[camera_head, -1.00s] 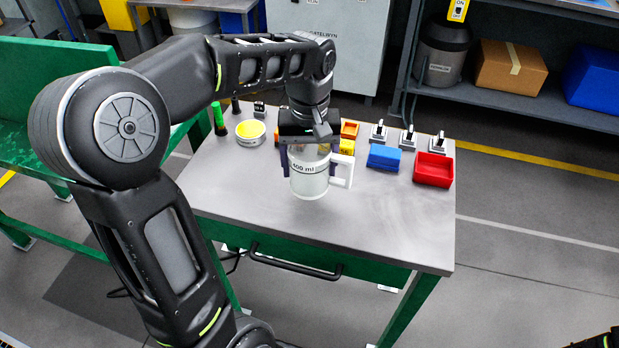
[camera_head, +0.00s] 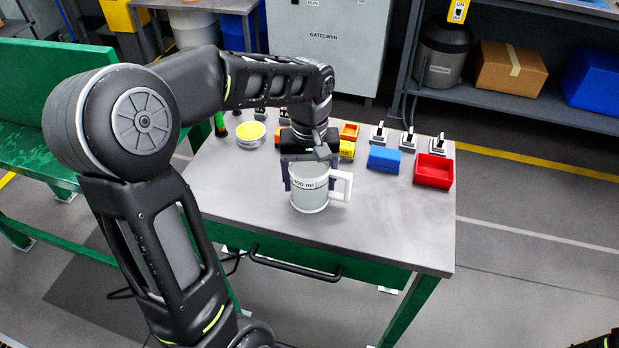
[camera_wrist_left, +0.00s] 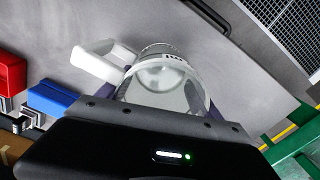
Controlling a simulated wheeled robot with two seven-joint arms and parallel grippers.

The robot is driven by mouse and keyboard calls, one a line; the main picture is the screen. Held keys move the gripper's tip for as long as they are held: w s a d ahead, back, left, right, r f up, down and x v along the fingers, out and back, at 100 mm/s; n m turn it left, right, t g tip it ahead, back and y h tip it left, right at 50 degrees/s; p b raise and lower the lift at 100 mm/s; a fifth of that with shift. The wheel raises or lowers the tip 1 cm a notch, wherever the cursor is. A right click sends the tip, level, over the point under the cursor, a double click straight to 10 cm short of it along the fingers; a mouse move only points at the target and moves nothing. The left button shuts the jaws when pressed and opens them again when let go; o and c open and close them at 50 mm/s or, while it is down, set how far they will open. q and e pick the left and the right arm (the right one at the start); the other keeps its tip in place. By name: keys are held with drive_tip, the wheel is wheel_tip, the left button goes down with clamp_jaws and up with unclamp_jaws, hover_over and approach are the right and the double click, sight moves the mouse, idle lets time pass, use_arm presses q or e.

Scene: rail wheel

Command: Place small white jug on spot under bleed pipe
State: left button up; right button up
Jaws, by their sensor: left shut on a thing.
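The small white jug (camera_head: 310,194), marked 400 ml, is upright with its white handle to the right in the head view. It is at the middle of the grey table top; I cannot tell whether its base touches the table. My left gripper (camera_head: 309,178) is shut on the jug, with a finger on each side of its rim, from above. In the left wrist view the jug (camera_wrist_left: 165,75) sits between the fingers, its handle pointing left. The bleed pipe and the spot under it cannot be made out.
The table's front part is clear. A grey cabinet (camera_head: 325,45) stands behind.

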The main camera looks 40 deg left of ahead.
use_arm(q)
drive_tip(key=o, duration=1.5)
drive_tip(key=shift+f, duration=0.1)
wheel_tip(320, 180, up, 12)
drive_tip(key=p, duration=0.1)
drive_tip(key=shift+r, duration=0.2)
drive_tip(key=shift+c, duration=0.4)
